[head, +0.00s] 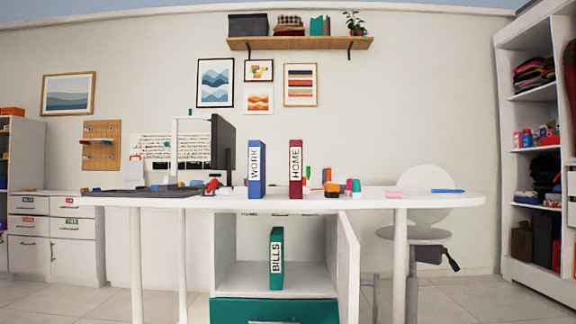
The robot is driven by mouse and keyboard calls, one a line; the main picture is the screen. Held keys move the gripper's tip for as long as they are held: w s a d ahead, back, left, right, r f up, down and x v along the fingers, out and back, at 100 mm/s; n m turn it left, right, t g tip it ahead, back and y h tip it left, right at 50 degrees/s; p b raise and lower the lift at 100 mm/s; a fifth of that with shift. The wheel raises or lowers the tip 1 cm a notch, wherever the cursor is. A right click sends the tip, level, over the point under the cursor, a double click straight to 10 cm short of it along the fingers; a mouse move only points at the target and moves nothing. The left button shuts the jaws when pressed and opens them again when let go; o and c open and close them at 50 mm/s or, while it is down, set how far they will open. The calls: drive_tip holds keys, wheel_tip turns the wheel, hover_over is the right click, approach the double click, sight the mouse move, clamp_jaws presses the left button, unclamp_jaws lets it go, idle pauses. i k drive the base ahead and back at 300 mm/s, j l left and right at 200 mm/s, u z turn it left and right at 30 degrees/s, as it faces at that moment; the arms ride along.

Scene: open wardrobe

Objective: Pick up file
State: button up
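Three files stand upright. A blue file labelled WORK (257,182) and a dark red file labelled HOME (296,186) stand on the white desk (440,202), near its front edge, with a gap between them. A green file labelled BILLS (276,236) stands on the shelf of the open white cabinet (320,278) under the desk. My gripper is not in view.
The cabinet door (347,265) stands open on the right. A teal drawer (273,311) is below the shelf. A monitor (222,150) and small items crowd the desk's left. A white chair (428,215) stands at right; an open wardrobe (535,160) is beyond.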

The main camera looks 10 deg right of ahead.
sight(295, 146)
drive_tip(key=i+j+z, duration=0.25)
drive_tip(key=i, duration=0.15)
drive_tip(key=i+j+z, duration=0.4)
drive_tip(key=j, duration=0.2)
drive_tip(key=i+j+z, duration=0.15)
drive_tip(key=j, duration=0.2)
drive_tip(key=i+j+z, duration=0.1)
drive_tip(key=i+j, duration=0.15)
drive_tip(key=j, duration=0.15)
